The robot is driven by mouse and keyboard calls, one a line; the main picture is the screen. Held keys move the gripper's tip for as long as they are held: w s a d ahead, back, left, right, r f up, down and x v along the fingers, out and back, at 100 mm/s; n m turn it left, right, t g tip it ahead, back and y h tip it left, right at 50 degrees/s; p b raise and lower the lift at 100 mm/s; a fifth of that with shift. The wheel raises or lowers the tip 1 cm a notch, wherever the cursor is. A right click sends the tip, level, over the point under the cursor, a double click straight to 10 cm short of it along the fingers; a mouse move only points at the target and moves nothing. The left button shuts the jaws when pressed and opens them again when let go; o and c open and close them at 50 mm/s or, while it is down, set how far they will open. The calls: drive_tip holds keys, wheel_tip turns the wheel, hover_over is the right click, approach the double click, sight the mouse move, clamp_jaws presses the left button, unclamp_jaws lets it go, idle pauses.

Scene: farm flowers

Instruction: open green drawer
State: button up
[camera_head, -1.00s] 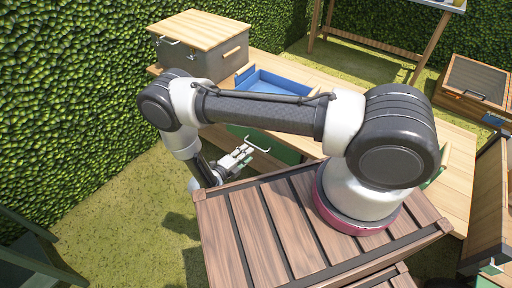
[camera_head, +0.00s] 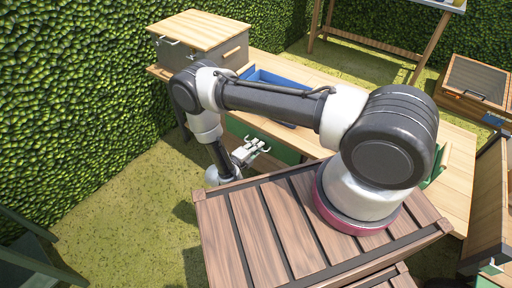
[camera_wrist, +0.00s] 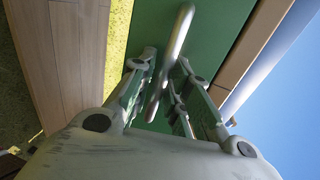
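The green drawer (camera_head: 284,152) is in the table's front; its face is partly hidden behind my arm in the head view. In the wrist view the green front (camera_wrist: 225,25) fills the upper middle, with its pale bar handle (camera_wrist: 180,30) standing out from it. My gripper (camera_head: 255,146) is at the drawer front. In the wrist view my gripper (camera_wrist: 166,62) has its fingers apart, with the handle between them. A gap shows on the handle's sides, so the fingers do not look closed on it. The drawer appears shut.
A blue tray or drawer (camera_head: 268,80) lies on the wooden table (camera_head: 330,88). A grey box with a wooden lid (camera_head: 205,35) stands at the table's back left. A slatted wooden top (camera_head: 262,225) is under my arm. Open grass (camera_head: 130,220) lies left.

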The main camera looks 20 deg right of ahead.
clamp_jaws()
drive_tip(key=f+v, duration=0.2)
drive_tip(key=v, duration=1)
drive_tip(key=a+f+v, duration=0.1)
drive_tip(key=f+v, duration=0.2)
drive_tip(key=v, duration=1)
drive_tip(key=shift+s, duration=0.35)
drive_tip(key=shift+f, duration=0.15)
drive_tip(key=o, duration=0.5)
unclamp_jaws()
drive_tip(key=shift+o, duration=0.2)
drive_tip(key=shift+a, duration=0.1)
drive_tip(key=v, duration=1.2)
